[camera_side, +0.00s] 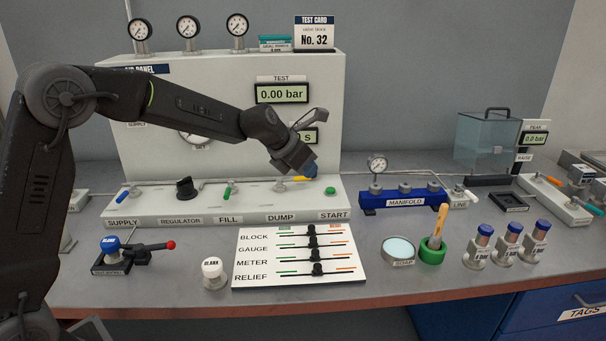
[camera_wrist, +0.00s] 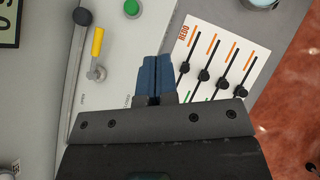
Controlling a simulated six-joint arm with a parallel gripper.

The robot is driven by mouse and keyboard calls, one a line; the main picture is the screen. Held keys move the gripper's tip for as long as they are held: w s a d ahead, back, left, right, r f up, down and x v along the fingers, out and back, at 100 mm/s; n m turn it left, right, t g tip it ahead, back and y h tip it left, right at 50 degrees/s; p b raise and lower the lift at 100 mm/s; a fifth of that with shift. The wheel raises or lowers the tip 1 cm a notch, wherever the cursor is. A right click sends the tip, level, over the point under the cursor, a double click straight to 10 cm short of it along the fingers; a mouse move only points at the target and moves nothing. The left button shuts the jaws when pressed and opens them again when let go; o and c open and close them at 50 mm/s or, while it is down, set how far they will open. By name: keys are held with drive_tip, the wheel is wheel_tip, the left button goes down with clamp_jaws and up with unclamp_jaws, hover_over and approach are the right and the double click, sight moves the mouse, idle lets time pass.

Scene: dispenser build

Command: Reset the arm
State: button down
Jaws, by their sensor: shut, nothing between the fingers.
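My gripper (camera_side: 311,171) hangs in the air over the right part of the air panel's front ledge, near the yellow dump lever (camera_side: 302,179) and the green start button (camera_side: 330,190). In the wrist view its blue fingers (camera_wrist: 158,75) are together with nothing between them. The yellow lever (camera_wrist: 98,42) and the green button (camera_wrist: 132,8) lie beyond the fingertips there, apart from them. My arm reaches across the front of the air panel (camera_side: 230,95) and hides part of its gauge and displays.
A slider board (camera_side: 255,270) lies in front of the panel. A blue manifold (camera_side: 405,198) stands to the right, with a soap dish (camera_side: 398,251), a green brush pot (camera_side: 432,252) and several blue-capped cylinders (camera_side: 507,243).

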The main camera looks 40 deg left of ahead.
drive_tip(key=s+d+r+m+g, duration=0.1)
drive_tip(key=s+r+m, duration=0.3)
drive_tip(key=s+m, duration=0.45)
drive_tip(key=s+d+r+m, duration=0.1)
drive_tip(key=s+r+m, duration=0.2)
drive_tip(key=s+m, duration=0.5)
drive_tip(key=s+a+f+m+g+y, duration=0.1)
drive_tip(key=s+f+m+y, duration=0.1)
drive_tip(key=s+m, duration=1.4)
drive_tip(key=s+f, duration=0.1)
drive_tip(key=s, duration=0.2)
drive_tip(key=shift+s+a, duration=0.15)
drive_tip(key=shift+s, duration=0.25)
drive_tip(key=c, duration=1.9)
unclamp_jaws()
drive_tip(key=shift+m, duration=0.25)
